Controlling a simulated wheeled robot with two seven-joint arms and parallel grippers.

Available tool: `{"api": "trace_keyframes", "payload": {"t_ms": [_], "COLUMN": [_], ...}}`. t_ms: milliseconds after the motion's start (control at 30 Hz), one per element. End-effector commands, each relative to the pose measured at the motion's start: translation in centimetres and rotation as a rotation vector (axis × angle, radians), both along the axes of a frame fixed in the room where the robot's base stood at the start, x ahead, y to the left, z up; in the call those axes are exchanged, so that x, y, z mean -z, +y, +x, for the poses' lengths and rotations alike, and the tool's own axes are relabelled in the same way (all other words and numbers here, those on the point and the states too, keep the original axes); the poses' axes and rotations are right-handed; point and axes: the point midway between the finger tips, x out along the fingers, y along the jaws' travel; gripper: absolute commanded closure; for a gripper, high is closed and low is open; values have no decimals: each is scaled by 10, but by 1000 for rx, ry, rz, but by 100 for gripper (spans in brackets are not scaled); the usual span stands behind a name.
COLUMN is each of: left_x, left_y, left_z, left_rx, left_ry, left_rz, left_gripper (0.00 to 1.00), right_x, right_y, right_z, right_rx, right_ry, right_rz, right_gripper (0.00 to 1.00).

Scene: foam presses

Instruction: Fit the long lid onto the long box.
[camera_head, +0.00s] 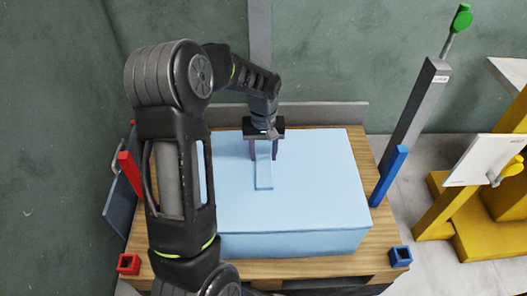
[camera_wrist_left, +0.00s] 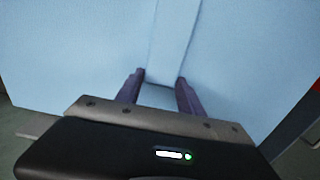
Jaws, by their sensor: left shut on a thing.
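The long lid (camera_head: 320,190) is light blue and flat. It lies over the long box (camera_head: 295,243), also light blue, on the wooden table; the two edges look lined up at the front. Whether the lid sits fully down all round I cannot tell. A raised strip handle (camera_head: 264,180) runs along the lid's middle. My left gripper (camera_head: 264,155) points down and is shut on the far end of this handle. In the left wrist view the two purple fingers (camera_wrist_left: 160,95) stand either side of the handle (camera_wrist_left: 168,40). My arm hides the box's left side.
The wooden table (camera_head: 345,262) has a red post (camera_head: 130,173) and red socket (camera_head: 129,264) at left. A blue post (camera_head: 390,177) and blue socket (camera_head: 400,257) stand at right. A grey post with a green knob (camera_head: 462,18) and a yellow frame (camera_head: 440,210) are beyond.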

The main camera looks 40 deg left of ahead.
Motion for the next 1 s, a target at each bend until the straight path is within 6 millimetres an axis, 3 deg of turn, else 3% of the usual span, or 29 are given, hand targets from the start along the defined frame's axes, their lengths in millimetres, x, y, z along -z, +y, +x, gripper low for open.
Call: {"api": "trace_keyframes", "payload": {"t_ms": [133,167,433,767,1000], "left_x": [0,0,0,-3,-33], "left_y": [0,0,0,0,0], "left_z": [0,0,0,0,1], "left_rx": [0,0,0,0,1], "left_ry": [0,0,0,-1,-4], "left_rz": [0,0,0,1,2], "left_gripper": [99,53,31,30,30], "right_x": [0,0,0,-1,-11], "right_y": [0,0,0,0,2], "right_z": [0,0,0,0,-2], "right_rx": [0,0,0,-1,-5], "right_ry": [0,0,0,0,4], "right_rz": [0,0,0,0,4], "right_gripper": [60,60,60,60,60]}}
